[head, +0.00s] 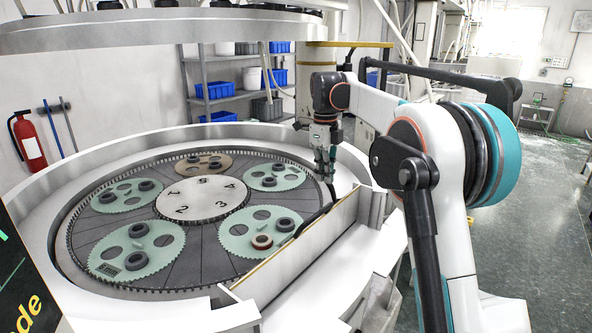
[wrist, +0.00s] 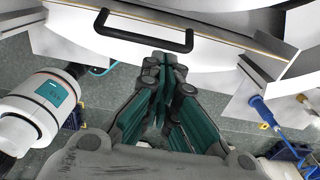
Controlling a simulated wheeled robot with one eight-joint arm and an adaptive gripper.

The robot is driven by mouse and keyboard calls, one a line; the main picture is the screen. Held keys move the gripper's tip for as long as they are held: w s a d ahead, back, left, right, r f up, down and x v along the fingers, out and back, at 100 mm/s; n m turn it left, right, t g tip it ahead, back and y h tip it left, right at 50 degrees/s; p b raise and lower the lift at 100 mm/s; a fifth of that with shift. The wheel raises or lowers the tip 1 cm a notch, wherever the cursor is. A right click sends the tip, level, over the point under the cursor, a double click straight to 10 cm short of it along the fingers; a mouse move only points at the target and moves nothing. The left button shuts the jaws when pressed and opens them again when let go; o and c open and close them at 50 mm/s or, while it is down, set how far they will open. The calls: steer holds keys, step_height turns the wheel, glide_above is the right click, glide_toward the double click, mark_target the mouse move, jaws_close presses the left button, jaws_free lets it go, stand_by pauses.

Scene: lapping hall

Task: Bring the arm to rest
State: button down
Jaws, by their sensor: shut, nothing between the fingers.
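My gripper (head: 330,180) hangs fingers down over the right rim of the round lapping machine (head: 110,187) in the head view. In the wrist view my gripper (wrist: 165,62) has its dark green-sided fingers brought together at the tips, with nothing held. My arm reaches in from the right, bent at its elbow. In the wrist view a black handle (wrist: 143,38) on a white panel lies just beyond the fingertips.
Green toothed carriers (head: 137,249) holding dark rings lie around the numbered white centre disc (head: 203,199). The raised upper plate (head: 165,30) hangs above. A shelf with blue bins (head: 215,90) stands behind. Open floor (head: 545,200) lies right.

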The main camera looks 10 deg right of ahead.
steer(key=s+a+f+n+t+b, duration=0.25)
steer(key=s+n+b, duration=0.35)
steer(key=s, duration=0.4)
steer(key=s+a+f+n+t+b, duration=0.2)
steer(key=s+f+n+b, duration=0.25)
steer(key=s+n, duration=0.55)
steer(key=s+a+f+n+t+b, duration=0.2)
steer(key=s+f+n+b, duration=0.6)
steer(key=s+f, duration=1.1)
steer(key=n+t, duration=0.1)
steer(key=n, duration=0.3)
steer(key=shift+s+f+b, duration=0.2)
steer(key=shift+f+b, duration=0.05)
steer(key=shift+b, duration=0.05)
steer(key=shift+a, duration=0.1)
